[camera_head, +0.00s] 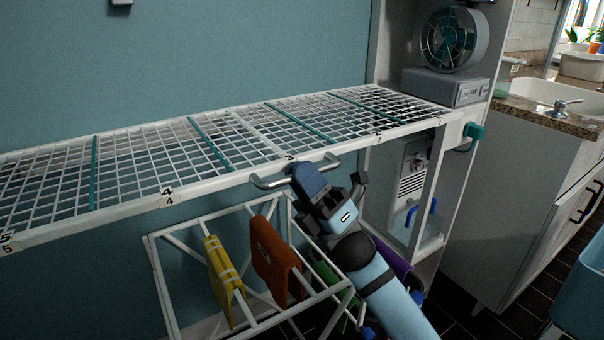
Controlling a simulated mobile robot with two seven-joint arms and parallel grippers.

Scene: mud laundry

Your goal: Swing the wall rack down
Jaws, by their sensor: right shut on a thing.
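The wall rack (140,158) is a white wire grid with teal bars. It lies roughly flat, out from the teal wall, across the left and middle of the head view. A grey bar handle (268,183) is fixed to its front edge, near the number labels. My right gripper (306,172) is at the right part of this handle, shut on it; its fingers partly hide the handle. My right arm, light blue, comes up from the lower right. My left gripper is not in view.
Below the rack stands a white frame (160,270) with a yellow cloth (222,272) and an orange-brown cloth (272,258). A white shelf unit with a grey fan (454,38) stands at the right. Beyond it is a sink counter (545,112).

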